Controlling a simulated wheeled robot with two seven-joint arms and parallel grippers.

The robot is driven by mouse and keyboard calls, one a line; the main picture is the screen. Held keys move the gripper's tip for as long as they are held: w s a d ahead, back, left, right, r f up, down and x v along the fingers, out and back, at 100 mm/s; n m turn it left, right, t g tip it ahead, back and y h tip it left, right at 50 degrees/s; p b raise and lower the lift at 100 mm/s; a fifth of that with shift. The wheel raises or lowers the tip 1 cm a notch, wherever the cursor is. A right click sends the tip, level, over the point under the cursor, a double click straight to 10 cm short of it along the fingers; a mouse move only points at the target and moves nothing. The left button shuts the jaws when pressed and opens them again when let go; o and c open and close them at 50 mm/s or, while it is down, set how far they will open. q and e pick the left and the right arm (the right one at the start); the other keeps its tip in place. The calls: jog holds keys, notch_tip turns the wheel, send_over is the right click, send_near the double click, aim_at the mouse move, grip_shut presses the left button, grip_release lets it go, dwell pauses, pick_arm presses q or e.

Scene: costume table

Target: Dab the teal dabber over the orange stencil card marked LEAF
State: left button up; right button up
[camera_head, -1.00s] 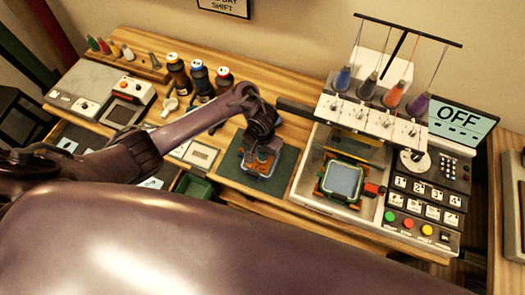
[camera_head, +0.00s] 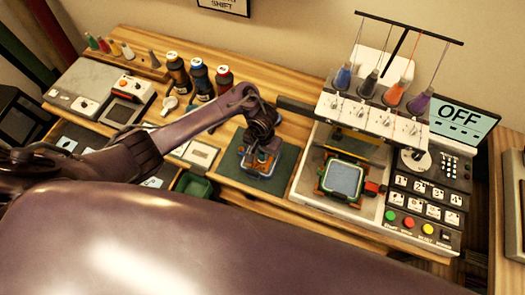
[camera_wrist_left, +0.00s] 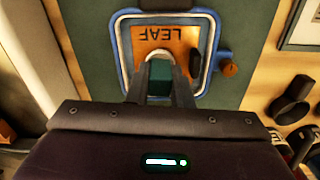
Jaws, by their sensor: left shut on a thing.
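The orange stencil card (camera_wrist_left: 165,42) marked LEAF lies inside a blue frame (camera_wrist_left: 124,50) on a dark green mat (camera_wrist_left: 90,30). In the head view the blue frame (camera_head: 245,164) shows around my left gripper (camera_head: 263,152), which covers much of the card. In the wrist view my left gripper (camera_wrist_left: 160,82) is shut on the teal dabber (camera_wrist_left: 159,88), over the lower middle of the card. The dabber's tip is mostly hidden, and I cannot tell whether it touches the card. My right gripper is not in view.
An embroidery machine (camera_head: 365,140) with a hooped cloth (camera_head: 343,179) stands right of the mat. A green bin (camera_head: 194,187) is at the front left. Thread spools (camera_head: 200,78) stand at the back. A pale framed card (camera_head: 199,154) lies left of the mat.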

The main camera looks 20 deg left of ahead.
pick_arm(q)
jog(key=shift+s+f+p, duration=0.1)
jog(key=shift+p, duration=0.2)
dwell(1.2)
notch_tip(320, 180, up, 3)
jog(key=p, duration=0.3)
jog(key=shift+r, duration=2.05)
